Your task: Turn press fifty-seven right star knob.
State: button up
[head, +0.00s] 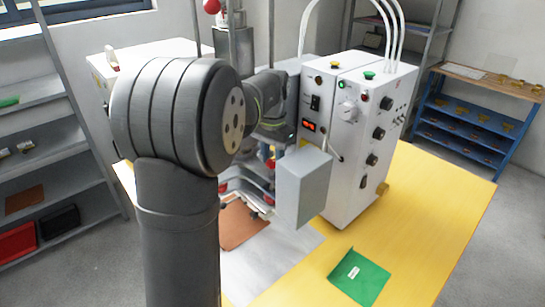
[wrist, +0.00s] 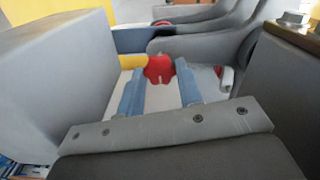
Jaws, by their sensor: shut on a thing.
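A red star knob (wrist: 159,68) sits in the middle of the wrist view, between the two blue fingers of my gripper (wrist: 159,80). The fingers are closed around its sides, and its near face with a small slot shows. In the head view my grey arm covers much of the press, and my gripper's grip on the knob cannot be made out there. The white press cabinet (head: 375,140) with knobs, buttons and a red display stands on the yellow table. No number can be read on it.
A grey box (head: 303,188) juts out close beside the gripper area, and a large grey block (wrist: 60,75) fills the wrist view's left. The yellow table (head: 435,215) is clear at right.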

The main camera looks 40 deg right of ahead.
jog(key=o, duration=1)
jog(key=shift+c, duration=0.2)
jog(key=shift+n, duration=0.3)
